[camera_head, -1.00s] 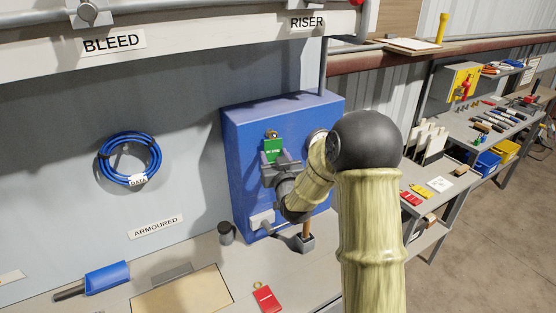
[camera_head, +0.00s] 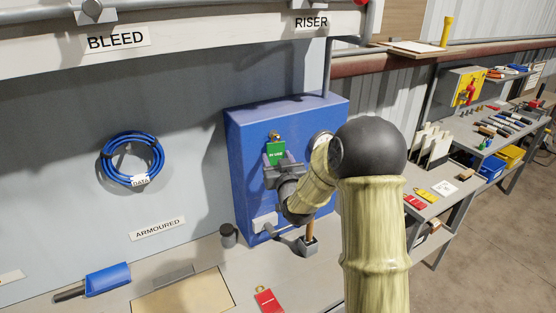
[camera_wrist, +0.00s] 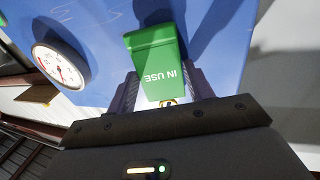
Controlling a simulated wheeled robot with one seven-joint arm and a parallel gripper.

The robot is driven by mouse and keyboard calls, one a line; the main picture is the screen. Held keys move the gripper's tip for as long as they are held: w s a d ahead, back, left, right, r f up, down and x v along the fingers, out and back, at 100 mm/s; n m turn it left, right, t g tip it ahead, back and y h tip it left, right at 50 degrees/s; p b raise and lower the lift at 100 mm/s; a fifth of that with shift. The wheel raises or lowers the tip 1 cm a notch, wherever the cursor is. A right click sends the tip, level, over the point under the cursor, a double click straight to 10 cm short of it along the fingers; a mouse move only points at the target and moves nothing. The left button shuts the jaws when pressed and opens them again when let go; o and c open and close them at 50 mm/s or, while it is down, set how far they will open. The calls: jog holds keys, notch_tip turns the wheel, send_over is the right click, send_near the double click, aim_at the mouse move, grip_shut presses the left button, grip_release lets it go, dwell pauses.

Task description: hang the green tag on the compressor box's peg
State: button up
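The green tag (camera_head: 276,153), lettered IN USE, is upright against the front of the blue compressor box (camera_head: 245,165), below the brass peg (camera_head: 274,136). A brass ring shows at the tag's top; I cannot tell how far it is over the peg. My gripper (camera_head: 284,167) is just in front of the tag's lower part, with its fingers apart. In the wrist view the tag (camera_wrist: 157,60) appears upside down between the fingers, its face towards me. The fingers flank its edges and look slightly clear of it. The gripper body partly hides the ring (camera_wrist: 168,103).
A round gauge (camera_wrist: 60,66) sits on the box beside the tag. A red tag (camera_head: 268,300) lies on the bench below. A dark cup (camera_head: 229,235) and a small grey holder (camera_head: 306,245) stand near the box's foot. A blue cable coil (camera_head: 131,159) hangs on the left wall.

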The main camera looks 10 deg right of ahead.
jog(key=o, duration=0.4)
jog(key=shift+s+a+f, duration=0.1)
jog(key=shift+s, duration=0.15)
jog(key=shift+s+d+f+b, duration=0.1)
jog(key=shift+s+d+b, duration=0.1)
jog(key=shift+s+b, duration=2.25)
jog(key=shift+s+d+f+b, duration=0.15)
jog(key=shift+s+b, duration=1.45)
jog(key=shift+s, duration=1.6)
jog(key=shift+s+d+f+b, duration=0.1)
jog(key=shift+s+d+b, duration=0.15)
jog(key=shift+s+b, duration=2.2)
jog(key=shift+s+p, duration=0.3)
jog(key=shift+p, duration=0.3)
